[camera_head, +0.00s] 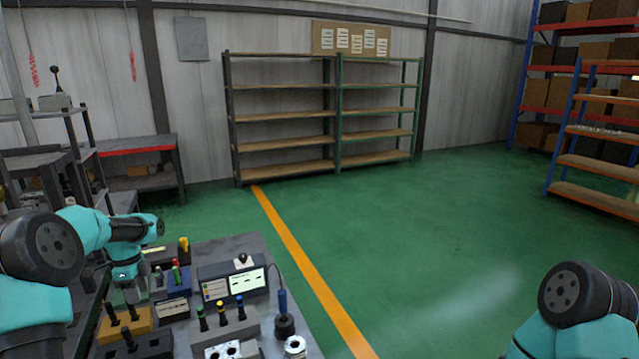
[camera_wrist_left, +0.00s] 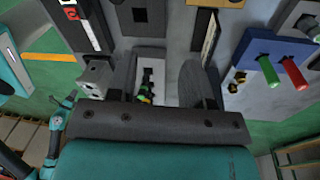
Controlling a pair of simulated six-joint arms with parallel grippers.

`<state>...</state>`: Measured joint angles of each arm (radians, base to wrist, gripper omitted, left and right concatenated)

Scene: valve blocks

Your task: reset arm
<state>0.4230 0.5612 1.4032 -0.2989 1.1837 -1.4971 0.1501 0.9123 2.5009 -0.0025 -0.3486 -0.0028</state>
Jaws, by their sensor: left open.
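My left gripper (camera_head: 130,288) hangs over the left part of the grey workbench, above an orange block (camera_head: 138,322) with black pegs. In the left wrist view its two fingers (camera_wrist_left: 160,82) are spread apart. A grey block with a pale slot (camera_wrist_left: 149,58) shows between and beyond them, with a small dark piece with green and yellow parts at its lower end; it does not appear gripped. A blue block (camera_head: 178,281) with red and green pegs stands beside the gripper, and it also shows in the left wrist view (camera_wrist_left: 262,48). My right gripper is out of view; only part of that arm shows.
A grey block with green, yellow and blue-topped valves (camera_head: 233,328) stands at the bench front. A panel with a lit screen (camera_head: 247,281) is behind it. A dark round holder (camera_head: 285,328) is near the right edge. Open green floor (camera_head: 430,230) lies to the right.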

